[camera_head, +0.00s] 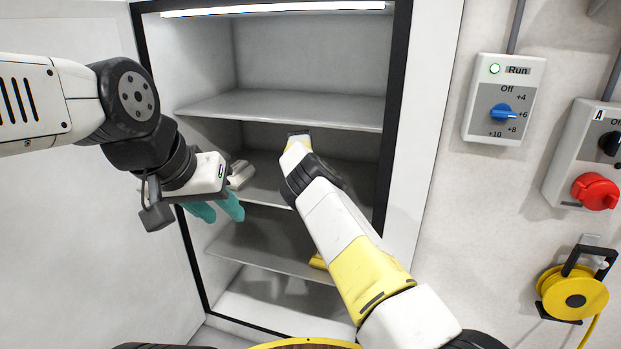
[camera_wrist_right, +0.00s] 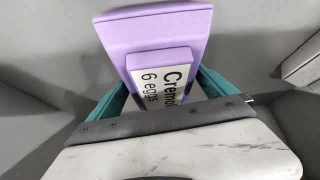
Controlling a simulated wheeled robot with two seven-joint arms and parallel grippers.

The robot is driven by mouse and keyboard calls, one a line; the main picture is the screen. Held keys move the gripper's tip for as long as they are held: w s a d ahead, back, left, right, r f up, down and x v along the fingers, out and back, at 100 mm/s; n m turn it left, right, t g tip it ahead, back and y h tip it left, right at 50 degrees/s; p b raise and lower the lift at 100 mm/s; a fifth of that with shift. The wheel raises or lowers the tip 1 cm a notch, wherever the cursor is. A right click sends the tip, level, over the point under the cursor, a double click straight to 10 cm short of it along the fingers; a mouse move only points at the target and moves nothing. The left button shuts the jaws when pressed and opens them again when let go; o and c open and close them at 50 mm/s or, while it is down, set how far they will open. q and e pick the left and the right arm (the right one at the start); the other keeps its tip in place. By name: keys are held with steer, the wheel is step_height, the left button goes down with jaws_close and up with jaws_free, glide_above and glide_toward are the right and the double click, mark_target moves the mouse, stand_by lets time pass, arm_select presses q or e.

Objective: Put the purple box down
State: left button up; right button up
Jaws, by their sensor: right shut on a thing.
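The purple box (camera_wrist_right: 155,30), with a white label reading "6 eggs", is between the teal fingers of my right gripper (camera_wrist_right: 160,88) in the right wrist view. The gripper is shut on it, over a grey surface. In the head view my right arm reaches into the open cabinet (camera_head: 310,108); its gripper and the purple box are hidden there. My left gripper (camera_head: 215,208) is at the cabinet's left side, its teal fingers apart and empty.
A pale grey box (camera_head: 240,175) lies on the middle shelf, beside my left gripper in the picture. The top shelf (camera_head: 290,108) looks clear. Wall switches (camera_head: 504,100) are right.

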stand_by(0.3)
steer(key=o, duration=1.6)
steer(key=shift+f, duration=0.1)
steer(key=shift+c, duration=0.2)
